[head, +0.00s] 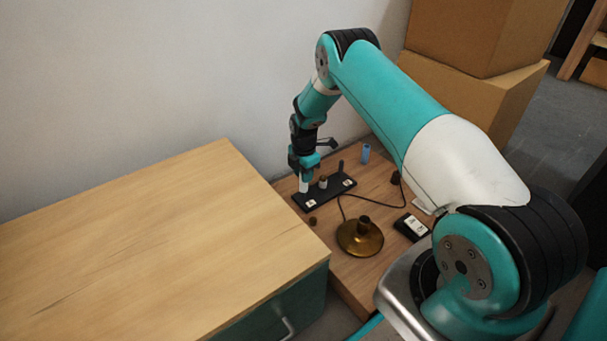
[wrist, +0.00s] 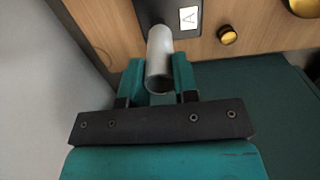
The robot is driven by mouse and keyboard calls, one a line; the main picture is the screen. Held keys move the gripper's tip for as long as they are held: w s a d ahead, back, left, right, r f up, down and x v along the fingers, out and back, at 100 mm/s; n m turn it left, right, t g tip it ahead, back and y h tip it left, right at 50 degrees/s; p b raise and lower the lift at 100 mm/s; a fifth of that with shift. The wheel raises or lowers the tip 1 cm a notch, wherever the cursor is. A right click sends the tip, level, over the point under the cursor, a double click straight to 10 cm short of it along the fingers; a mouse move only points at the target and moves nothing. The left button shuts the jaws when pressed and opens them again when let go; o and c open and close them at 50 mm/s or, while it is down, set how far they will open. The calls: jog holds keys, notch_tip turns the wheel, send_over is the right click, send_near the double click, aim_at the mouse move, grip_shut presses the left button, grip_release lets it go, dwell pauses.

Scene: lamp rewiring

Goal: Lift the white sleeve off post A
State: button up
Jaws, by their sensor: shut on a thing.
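The white sleeve (head: 303,186) stands upright at the left end of a black post block (head: 330,196) in the head view. In the wrist view the sleeve (wrist: 159,52) looks pale grey, beside a white label marked A (wrist: 188,18). My gripper (head: 304,170) points down over it. In the wrist view my gripper (wrist: 158,84) has its two teal fingers shut on the sleeve, one on each side. Post A itself is hidden by the sleeve. I cannot tell whether the sleeve's lower end is clear of the block.
A grey-topped post (head: 323,182) and a dark post (head: 340,167) stand along the block. A blue sleeve (head: 365,153), brass lamp base (head: 360,238) with a cord, black device (head: 411,227) and small brown knob (head: 312,220) are nearby. A higher wooden cabinet (head: 150,250) is left; the wall is behind.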

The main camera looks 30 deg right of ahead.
notch_tip(320, 180, up, 7)
jog(key=p, duration=0.5)
